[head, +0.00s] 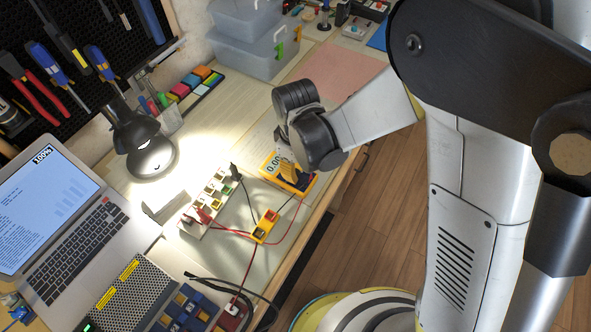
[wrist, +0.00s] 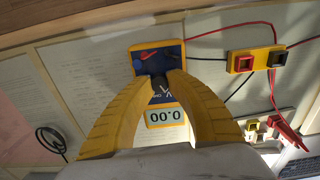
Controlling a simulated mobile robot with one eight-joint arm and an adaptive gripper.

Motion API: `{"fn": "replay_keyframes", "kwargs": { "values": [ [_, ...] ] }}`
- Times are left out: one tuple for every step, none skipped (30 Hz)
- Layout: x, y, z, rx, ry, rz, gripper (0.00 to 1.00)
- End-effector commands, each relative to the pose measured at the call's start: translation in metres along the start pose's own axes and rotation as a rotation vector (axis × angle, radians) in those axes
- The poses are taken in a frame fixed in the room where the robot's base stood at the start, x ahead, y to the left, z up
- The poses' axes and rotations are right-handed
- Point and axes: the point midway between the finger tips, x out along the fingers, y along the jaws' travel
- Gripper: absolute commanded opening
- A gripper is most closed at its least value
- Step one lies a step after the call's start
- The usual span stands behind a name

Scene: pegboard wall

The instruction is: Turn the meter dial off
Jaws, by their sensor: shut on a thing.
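The meter (head: 267,171) is yellow with a blue face and lies on the workbench near its front edge. In the wrist view the meter (wrist: 176,54) shows upside down, and its lit display (wrist: 165,116) reads 0.00. The dark dial (wrist: 158,81) is between my yellow fingertips, partly hidden by them. My gripper (wrist: 160,76) is shut on the dial from above. The dial's pointer setting cannot be made out.
A small yellow block (head: 264,226) with red and black wires lies in front of the meter, and a white strip of coloured connectors (head: 212,198) to its left. A lamp (head: 150,150) and a laptop (head: 65,205) stand further left. Wires cross the bench close by.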

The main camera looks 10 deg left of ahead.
Motion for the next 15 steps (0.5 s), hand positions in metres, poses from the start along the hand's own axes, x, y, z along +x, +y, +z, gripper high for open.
{"fn": "replay_keyframes", "kwargs": {
  "values": [
    [0.0003,0.0,0.0,-0.023,0.0,0.0,0.0],
    [0.0004,0.0,0.0,-0.04,0.0,0.0,0.0],
    [0.0004,0.0,0.0,-0.065,0.0,0.0,0.0],
    [0.0005,0.0,0.0,-0.086,0.0,0.0,0.0],
    [0.0005,0.0,0.0,-0.108,0.0,0.0,0.0],
    [0.0006,-0.0001,0.0,-0.139,0.0,0.0,0.0],
    [0.0006,-0.0001,0.0,-0.163,0.0,0.0,0.0],
    [0.0006,-0.0001,0.0,-0.189,0.0,0.0,0.0],
    [0.0007,-0.0001,0.0,-0.223,0.0,0.0,0.0],
    [0.0007,-0.0001,0.0,-0.25,0.0,0.0,0.0],
    [0.0007,-0.0001,0.0,-0.277,0.0,0.0,0.0],
    [0.0007,-0.0001,0.0,-0.311,0.0,0.0,0.0],
    [0.0007,-0.0001,0.0,-0.338,0.0,0.0,0.0],
    [0.0007,0.0,0.0,-0.364,0.0,0.0,0.0],
    [0.0007,0.0,-0.0001,-0.398,0.0,0.0,0.0]
  ]
}}
